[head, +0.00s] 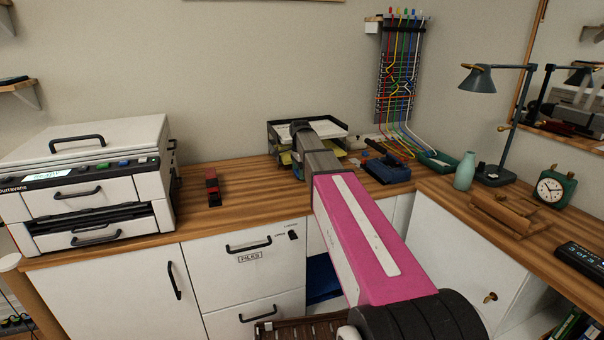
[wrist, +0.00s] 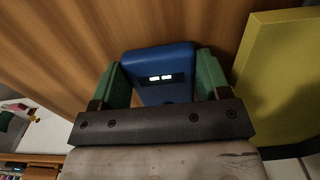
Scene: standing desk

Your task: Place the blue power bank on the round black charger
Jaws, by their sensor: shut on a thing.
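The blue power bank (wrist: 160,58) sits between the two green fingers of my gripper (wrist: 161,72) in the wrist view. My gripper is shut on it. A dark display with lit white marks shows on its near face, and wood grain lies beyond it. I cannot tell whether it touches the desk. In the head view my pink arm reaches to the back of the desk and mostly hides the gripper and the power bank. I cannot make out the round black charger in either view.
A yellow block-like thing (wrist: 278,75) stands close to the right of my gripper. A black letter tray (head: 272,136) is behind my arm. Bare desk lies around the stapler.

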